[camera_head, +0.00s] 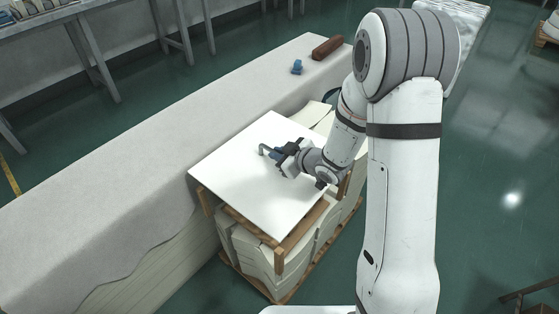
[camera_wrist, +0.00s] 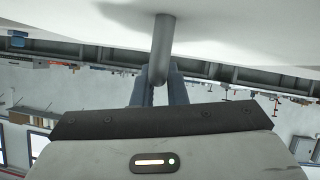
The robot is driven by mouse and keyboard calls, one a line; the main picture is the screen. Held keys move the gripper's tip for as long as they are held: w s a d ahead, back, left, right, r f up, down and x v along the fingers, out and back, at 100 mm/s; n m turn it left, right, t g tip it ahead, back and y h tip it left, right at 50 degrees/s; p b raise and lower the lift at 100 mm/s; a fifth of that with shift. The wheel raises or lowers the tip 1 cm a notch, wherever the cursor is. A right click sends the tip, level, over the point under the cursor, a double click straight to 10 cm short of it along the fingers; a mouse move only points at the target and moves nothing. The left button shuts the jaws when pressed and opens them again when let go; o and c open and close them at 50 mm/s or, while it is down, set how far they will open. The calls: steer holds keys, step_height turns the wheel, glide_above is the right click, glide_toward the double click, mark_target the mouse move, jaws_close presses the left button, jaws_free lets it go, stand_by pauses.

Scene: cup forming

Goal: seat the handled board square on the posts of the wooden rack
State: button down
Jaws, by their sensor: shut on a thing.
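The handled board (camera_head: 235,180) is a white square panel, lying roughly level over the wooden rack (camera_head: 279,262) in the head view. Its grey handle (camera_head: 264,149) stands up near the middle and also shows in the wrist view (camera_wrist: 163,45). My gripper (camera_head: 273,154) is shut on this handle; in the wrist view its blue-grey fingers (camera_wrist: 157,88) close around the handle's end. The rack's left and front posts show just under the board's edges. The far post is hidden, and I cannot tell whether the board touches the posts.
The rack holds stacked cream sheets (camera_head: 247,247). A long pale covered bench (camera_head: 130,150) runs close along its left side, carrying a small blue object (camera_head: 297,67) and a brown roll (camera_head: 327,47). Green floor (camera_head: 500,150) is open to the right.

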steer(key=shift+f+b, duration=2.5)
steer(key=shift+f, duration=0.85)
steer(key=shift+f+b, duration=0.45)
steer(key=shift+f, duration=0.05)
steer(key=c, duration=1.4)
jaws_free()
steer(key=shift+o, duration=0.2)
steer(key=shift+f, duration=0.1)
steer(key=shift+p+v, duration=0.9)
steer(key=shift+v, duration=3.05)
